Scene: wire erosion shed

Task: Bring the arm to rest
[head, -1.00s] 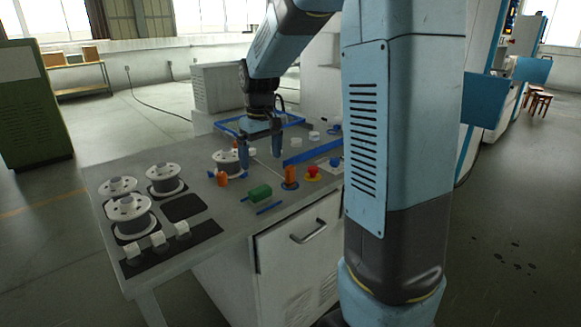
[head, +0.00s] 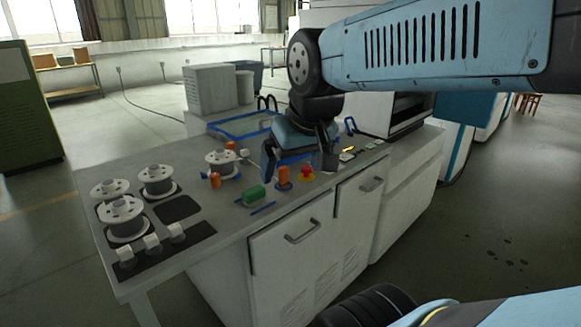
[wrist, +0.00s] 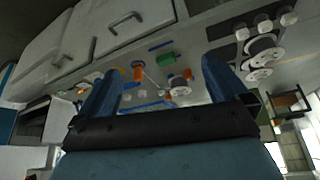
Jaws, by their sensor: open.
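My gripper (head: 298,158) hangs above the right part of the workbench (head: 235,228) in the head view, its blue fingers apart and nothing between them. In the wrist view the two blue fingers of my gripper (wrist: 162,85) stand wide apart, with the bench top beyond them. My arm is bent, with its upper link stretched across the top right of the head view. Part of the bench top behind the gripper is hidden.
White spools (head: 124,214) stand at the bench's left end. A green cylinder (head: 254,195), an orange post (head: 283,177) and a red button (head: 305,172) stand close to the gripper. A blue-framed tray (head: 240,126) lies behind. Floor to the left is clear.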

